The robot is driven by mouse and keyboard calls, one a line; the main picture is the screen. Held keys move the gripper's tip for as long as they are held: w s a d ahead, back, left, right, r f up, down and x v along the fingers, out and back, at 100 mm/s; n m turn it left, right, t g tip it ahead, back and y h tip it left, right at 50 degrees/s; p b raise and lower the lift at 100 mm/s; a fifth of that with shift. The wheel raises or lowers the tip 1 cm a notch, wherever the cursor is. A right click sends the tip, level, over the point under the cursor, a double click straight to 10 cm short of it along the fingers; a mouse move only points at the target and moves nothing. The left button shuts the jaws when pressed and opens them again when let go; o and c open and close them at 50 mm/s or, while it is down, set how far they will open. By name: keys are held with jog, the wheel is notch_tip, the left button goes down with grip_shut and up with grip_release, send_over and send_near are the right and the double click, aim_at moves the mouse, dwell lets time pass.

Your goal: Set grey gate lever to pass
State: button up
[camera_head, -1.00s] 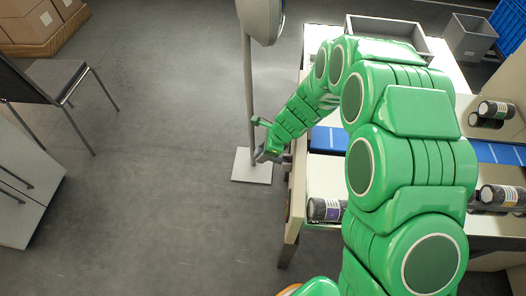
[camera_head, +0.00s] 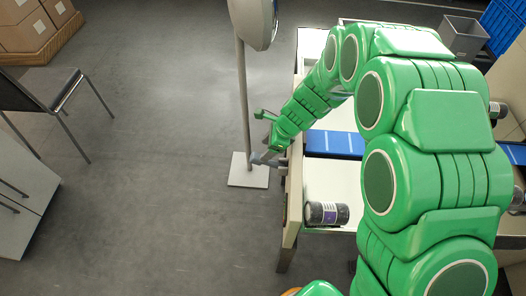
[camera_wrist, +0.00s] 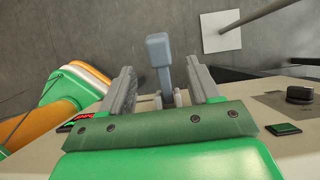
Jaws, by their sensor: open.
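The grey gate lever (camera_wrist: 160,60) stands out from the machine's side panel in the wrist view, with a block-shaped, blue-grey end. My gripper (camera_wrist: 160,72) is open, with one grey finger on each side of the lever. Gaps show between the lever and both fingers, so I see no grip on it. The lever's base is partly hidden behind my gripper's green body. In the head view my gripper (camera_head: 268,158) is at the left side of the machine, low beside its edge. No pass marking is readable.
A black knob (camera_wrist: 299,94) and a green button (camera_wrist: 284,129) are on the panel to the right, and a small red display (camera_wrist: 80,118) is to the left. A dark roll (camera_head: 326,213) lies on the machine top. A pole on a white base (camera_head: 248,170) stands close by.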

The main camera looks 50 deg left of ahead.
jog(key=shift+w+d+r, duration=0.2)
jog(key=shift+d+r, duration=0.05)
jog(key=shift+r, duration=0.4)
jog(key=shift+w+r, duration=0.1)
jog(key=shift+r, duration=0.05)
jog(key=w+d+r+n+t, duration=0.1)
jog(key=w+d+r+n, duration=0.15)
jog(key=d+r, duration=0.8)
jog(key=w+d+r+n, duration=0.2)
jog(key=w+d+r, duration=0.35)
jog(key=d, duration=0.75)
jog(key=s+d+r+n+h, duration=0.1)
jog(key=s+d+r, duration=0.25)
jog(key=d, duration=0.55)
jog(key=s+d+r+n+h, duration=0.1)
jog(key=s+d+r+n, duration=0.2)
jog(key=d, duration=0.6)
jog(key=s+d+r+h, duration=0.1)
jog(key=s+d+r, duration=0.3)
jog(key=s+d, duration=0.7)
jog(key=d, duration=0.3)
jog(key=shift+s+d+t+h, duration=0.15)
jog(key=shift+s+t+h, duration=0.15)
jog(key=shift+s+t, duration=0.1)
